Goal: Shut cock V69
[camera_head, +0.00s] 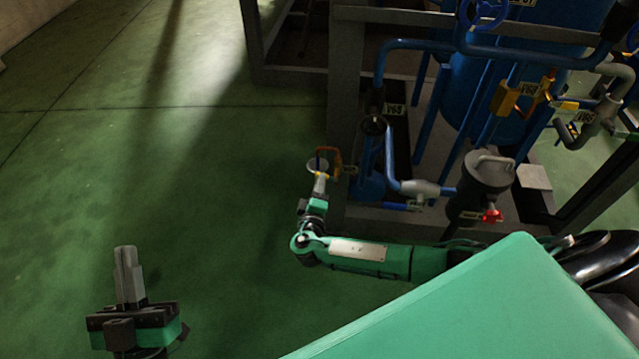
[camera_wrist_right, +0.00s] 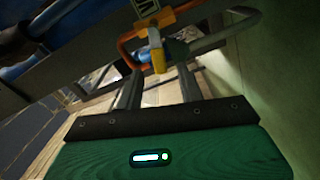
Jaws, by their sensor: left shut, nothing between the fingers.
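My right gripper (camera_head: 319,178) is just below the handle. Its fingers (camera_wrist_right: 159,75) are apart, with the yellow fitting at or just beyond the tips; contact is unclear. My left gripper (camera_head: 127,250) is shut and empty over the floor, far from the cock.
A grey steel frame (camera_head: 341,90) and blue pipes stand behind my right gripper. The green floor (camera_head: 180,170) on the left is clear.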

